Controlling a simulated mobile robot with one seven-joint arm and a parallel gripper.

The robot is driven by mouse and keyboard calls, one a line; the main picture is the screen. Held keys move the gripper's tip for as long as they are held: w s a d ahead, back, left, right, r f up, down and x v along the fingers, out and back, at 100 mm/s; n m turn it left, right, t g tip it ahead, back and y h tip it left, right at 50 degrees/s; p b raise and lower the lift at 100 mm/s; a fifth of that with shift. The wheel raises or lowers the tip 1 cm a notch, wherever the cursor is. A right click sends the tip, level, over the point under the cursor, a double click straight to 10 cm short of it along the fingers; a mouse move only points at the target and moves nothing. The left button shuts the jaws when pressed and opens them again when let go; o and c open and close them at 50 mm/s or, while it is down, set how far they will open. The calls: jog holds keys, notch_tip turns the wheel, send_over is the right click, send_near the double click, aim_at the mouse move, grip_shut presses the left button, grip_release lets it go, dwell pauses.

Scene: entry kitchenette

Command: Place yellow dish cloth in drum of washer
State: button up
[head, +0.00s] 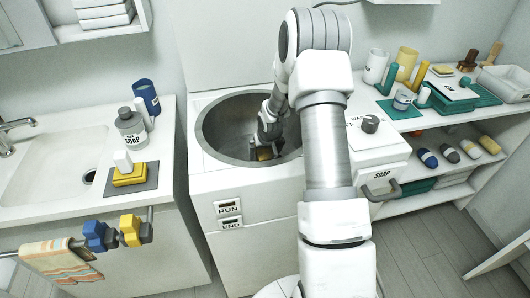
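The top-loading washer (205,170) stands in the middle with its lid up and its round metal drum (222,125) open. My gripper (264,148) reaches down inside the drum, fingers pointing downward. A small dull yellow patch (265,154) shows at the fingertips, low in the drum; it may be the yellow dish cloth, but it is too small and shaded to be sure. I cannot tell whether the fingers are shut on it or apart. My arm covers the drum's right side.
A rail (165,208) carries a striped towel (62,260) and blue and yellow items. A cluttered shelf (440,118) is at right.

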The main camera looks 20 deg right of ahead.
jog(key=shift+r, duration=0.15)
jog(key=shift+r, duration=0.3)
jog(key=a+p+v, duration=0.2)
jog(key=p+v, duration=0.1)
jog(key=v, duration=1.7)
jog(key=s+a+r+n, duration=0.1)
jog(key=s+a+r, duration=0.35)
jog(key=s, duration=0.35)
jog(key=s+a+r+n+t, duration=0.1)
jog(key=s+a+r, duration=0.2)
jog(key=s+r, duration=0.4)
jog(key=s+a+r, duration=0.4)
jog(key=s, duration=0.6)
notch_tip(320, 180, up, 8)
jog(key=p, duration=0.7)
jog(key=shift+w+r+y+p, duration=0.15)
jog(key=shift+w+y+p, duration=0.15)
jog(key=shift+y, duration=0.1)
